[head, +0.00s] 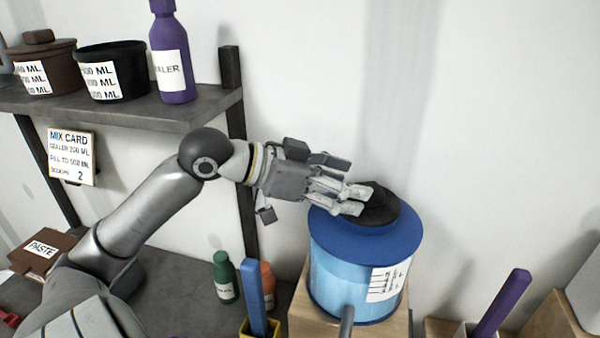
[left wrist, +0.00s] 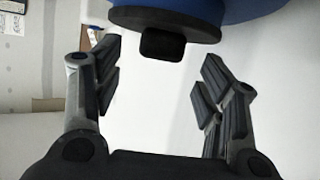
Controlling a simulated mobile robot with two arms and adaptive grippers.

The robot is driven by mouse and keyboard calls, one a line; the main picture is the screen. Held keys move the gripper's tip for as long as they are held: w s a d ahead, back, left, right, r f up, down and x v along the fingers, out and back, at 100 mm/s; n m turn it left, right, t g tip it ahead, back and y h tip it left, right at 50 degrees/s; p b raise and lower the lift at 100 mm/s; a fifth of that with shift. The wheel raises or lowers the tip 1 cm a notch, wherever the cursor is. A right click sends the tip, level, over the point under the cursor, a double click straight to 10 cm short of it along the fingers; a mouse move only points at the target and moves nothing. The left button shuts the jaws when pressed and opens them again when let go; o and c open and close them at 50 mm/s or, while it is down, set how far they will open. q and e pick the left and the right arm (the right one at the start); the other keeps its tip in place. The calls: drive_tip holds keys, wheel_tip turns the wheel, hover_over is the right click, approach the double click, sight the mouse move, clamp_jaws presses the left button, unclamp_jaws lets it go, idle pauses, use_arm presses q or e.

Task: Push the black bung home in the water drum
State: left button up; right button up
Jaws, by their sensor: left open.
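The water drum (head: 335,262) is light blue with a darker blue lid and a white scale label; it stands on a wooden block. The black bung (head: 383,211) sits on top of the lid; how deep it sits I cannot tell. My left gripper (head: 357,199) is open beside the bung, on its left, with its fingers overlapping it in the head view. In the left wrist view, the bung's knob (left wrist: 162,45) lies ahead between the spread fingers of the gripper (left wrist: 160,62), with the blue lid (left wrist: 245,10) behind it. My right gripper is not in view.
A shelf (head: 130,115) at the left holds a purple sealer bottle (head: 173,70) and two pots. Below stand a green bottle (head: 224,278), an orange bottle (head: 267,285) and a blue-handled tool (head: 254,295). A purple-handled tool (head: 500,303) is at the right. The wall is close behind.

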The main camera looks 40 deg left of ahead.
use_arm(q)
drive_tip(key=v, duration=0.8)
drive_tip(key=shift+s+a, duration=0.2)
drive_tip(key=shift+s, duration=0.1)
drive_tip(key=shift+r, duration=0.15)
